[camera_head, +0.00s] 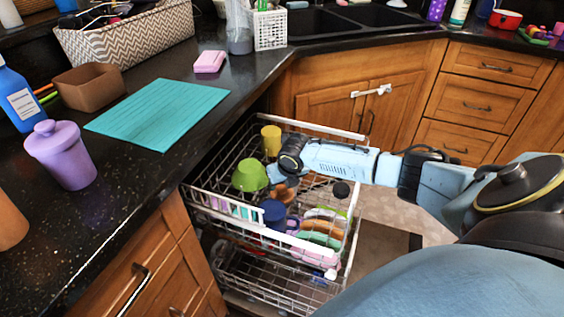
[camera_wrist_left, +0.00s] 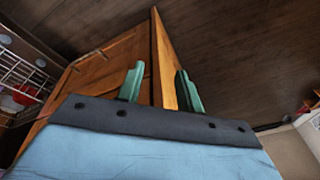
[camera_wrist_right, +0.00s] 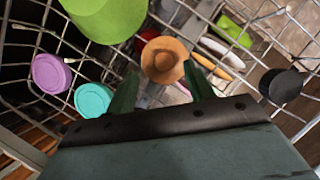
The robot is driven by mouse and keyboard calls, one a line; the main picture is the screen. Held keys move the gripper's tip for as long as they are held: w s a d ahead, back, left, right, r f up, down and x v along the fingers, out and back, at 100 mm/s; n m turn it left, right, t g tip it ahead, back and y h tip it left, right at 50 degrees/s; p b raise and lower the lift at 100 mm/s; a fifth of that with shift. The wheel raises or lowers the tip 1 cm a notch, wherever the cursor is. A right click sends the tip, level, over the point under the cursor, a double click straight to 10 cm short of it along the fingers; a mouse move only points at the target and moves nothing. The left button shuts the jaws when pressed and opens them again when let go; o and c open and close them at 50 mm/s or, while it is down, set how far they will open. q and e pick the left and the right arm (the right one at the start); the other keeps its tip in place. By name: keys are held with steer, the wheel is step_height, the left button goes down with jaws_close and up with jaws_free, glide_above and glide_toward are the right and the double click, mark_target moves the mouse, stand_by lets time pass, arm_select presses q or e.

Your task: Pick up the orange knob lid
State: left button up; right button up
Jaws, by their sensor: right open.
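The orange knob lid (camera_wrist_right: 165,60) is in the dishwasher rack, seen in the right wrist view with its round knob facing me. It also shows, partly covered, in the head view (camera_head: 285,193). My right gripper (camera_wrist_right: 160,72) is open above the rack, pointing down, with the lid between and just beyond its fingertips. I cannot tell whether the fingers touch it. In the head view my right gripper (camera_head: 280,180) is small and partly hidden by the wrist. My left gripper (camera_wrist_left: 159,78) is open and empty, facing wooden cabinetry, and is outside the head view.
The pulled-out rack (camera_head: 232,209) also holds a green bowl (camera_head: 250,175), a yellow cup (camera_head: 271,140), a blue cup (camera_head: 273,214) and several plates. In the right wrist view, purple (camera_wrist_right: 51,74) and teal (camera_wrist_right: 93,99) items lie left of the lid and a black knob (camera_wrist_right: 283,86) right.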

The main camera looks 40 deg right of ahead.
mark_target(282, 189)
steer(key=x, duration=0.1)
steer(key=b+x, duration=0.1)
steer(key=x, duration=0.1)
steer(key=shift+s+d+f+b, duration=0.15)
steer(key=shift+s+f+b, duration=0.05)
steer(key=shift+f+b, duration=0.2)
arm_select(q)
step_height(282, 189, up, 6)
steer(key=w+d, duration=0.1)
steer(key=d, duration=0.2)
arm_select(e)
steer(key=shift+w+f, duration=0.2)
steer(key=shift+f, duration=0.15)
arm_select(q)
steer(key=shift+w+f, duration=0.1)
arm_select(e)
steer(key=c, duration=1)
steer(key=shift+c, duration=0.2)
steer(key=shift+r, duration=0.15)
